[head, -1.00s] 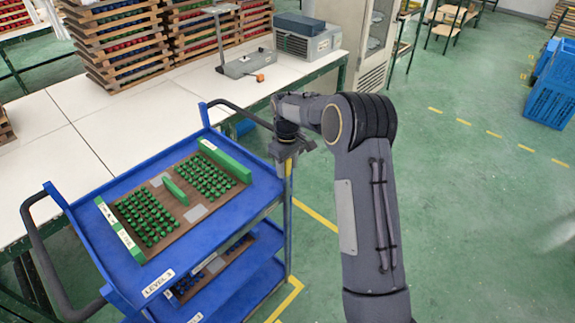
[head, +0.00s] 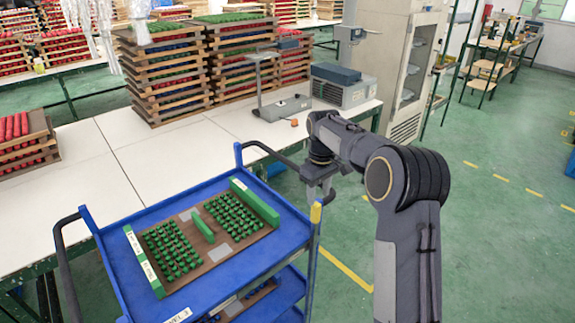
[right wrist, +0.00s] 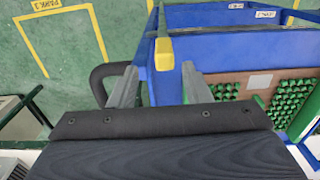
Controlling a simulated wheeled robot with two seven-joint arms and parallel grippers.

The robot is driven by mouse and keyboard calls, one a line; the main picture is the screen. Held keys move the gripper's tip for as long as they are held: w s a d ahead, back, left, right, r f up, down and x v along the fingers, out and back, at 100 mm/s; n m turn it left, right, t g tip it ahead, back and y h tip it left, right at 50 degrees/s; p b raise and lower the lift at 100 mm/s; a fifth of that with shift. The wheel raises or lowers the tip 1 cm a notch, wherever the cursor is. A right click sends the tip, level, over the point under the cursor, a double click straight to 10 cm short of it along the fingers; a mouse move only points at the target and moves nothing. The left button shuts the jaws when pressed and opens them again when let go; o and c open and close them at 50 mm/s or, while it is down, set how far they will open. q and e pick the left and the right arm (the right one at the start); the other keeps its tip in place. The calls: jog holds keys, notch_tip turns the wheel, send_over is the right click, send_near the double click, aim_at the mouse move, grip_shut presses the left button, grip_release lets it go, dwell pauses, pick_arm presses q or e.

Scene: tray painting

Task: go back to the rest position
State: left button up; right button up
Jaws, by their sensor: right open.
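My right gripper (head: 318,196) hangs beside the back right corner of the blue cart (head: 120,285), close to its yellow-capped post (head: 316,212). In the right wrist view the two fingers (right wrist: 160,84) are apart, with the yellow cap (right wrist: 164,54) showing between them beyond. I cannot tell whether a finger touches the post. The jaws hold nothing that I can see. On the cart's top shelf lies a brown tray (head: 208,257) with rows of green pieces (head: 171,250) and green blocks. My left gripper is not in view.
A long white table (head: 70,185) runs behind the cart, with stacks of wooden trays (head: 165,80) and a grey device (head: 282,106) on it. A tall cabinet (head: 378,45) stands behind. The green floor (head: 490,250) at right is open.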

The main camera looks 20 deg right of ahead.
jog(key=s+a+r+m+t+y, duration=0.15)
jog(key=s+r, duration=0.25)
jog(key=s, duration=0.4)
jog(key=s+a+r+m+t+y, duration=0.1)
jog(key=s+a+r, duration=0.1)
jog(key=s+r, duration=0.45)
jog(key=s+a+f+m+t, duration=0.1)
jog(key=s+a+f, duration=0.1)
jog(key=s, duration=0.4)
jog(key=s+a+f+m+t+y, duration=0.1)
jog(key=s+a+f, duration=0.1)
jog(key=s, duration=0.5)
jog(key=s+a+f+m+t, duration=0.1)
jog(key=s+a+f, duration=0.2)
jog(key=s, duration=0.4)
jog(key=shift+a, duration=0.85)
jog(key=shift+r, duration=0.1)
